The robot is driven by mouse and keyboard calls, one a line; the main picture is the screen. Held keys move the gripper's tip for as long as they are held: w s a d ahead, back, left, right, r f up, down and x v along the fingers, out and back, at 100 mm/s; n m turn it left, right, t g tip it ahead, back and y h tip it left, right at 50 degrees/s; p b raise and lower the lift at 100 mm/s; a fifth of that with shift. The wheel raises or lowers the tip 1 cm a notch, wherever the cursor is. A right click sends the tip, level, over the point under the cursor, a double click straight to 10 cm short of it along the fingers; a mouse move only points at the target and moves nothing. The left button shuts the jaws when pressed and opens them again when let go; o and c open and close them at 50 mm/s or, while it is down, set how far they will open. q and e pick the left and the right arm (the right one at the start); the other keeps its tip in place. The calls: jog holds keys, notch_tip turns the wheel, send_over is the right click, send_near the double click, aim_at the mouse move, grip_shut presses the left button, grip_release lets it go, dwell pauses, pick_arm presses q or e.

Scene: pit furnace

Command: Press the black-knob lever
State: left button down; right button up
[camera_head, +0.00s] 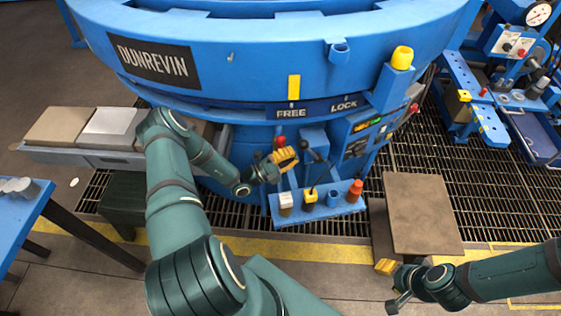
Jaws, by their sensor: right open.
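The black-knob lever (305,144) stands on the front of the blue furnace, below the FREE and LOCK plate. Its dark knob is near the top of a blue housing. A red-knob lever (281,140) stands just left of it. My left gripper (286,158), with yellow-orange finger pads, is beside the two levers, a little below and left of the black knob. Whether it touches either lever is unclear, and its jaw opening is not clear. My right gripper (388,287) is open and empty, low at the right beside a brown plate.
A blue shelf (345,208) below the levers carries small white, yellow, blue and red-orange parts. A control panel (362,135) is right of the levers. A brown plate (425,215) stands over the grating. A blue machine is at the right, a blue table (22,215) at the left.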

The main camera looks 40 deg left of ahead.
aim_at(303, 149)
pick_arm(q)
jog(key=shift+x, duration=0.8)
jog(key=shift+r, duration=0.1)
jog(key=w+d+r+g+p, duration=0.1)
jog(key=w+d+r+p, duration=0.1)
jog(key=p, duration=0.1)
jog(key=shift+w+r+y, duration=0.1)
jog(key=shift+w+y, duration=0.1)
jog(key=shift+y, duration=0.2)
jog(key=shift+w+d, duration=0.1)
jog(key=shift+d, duration=0.05)
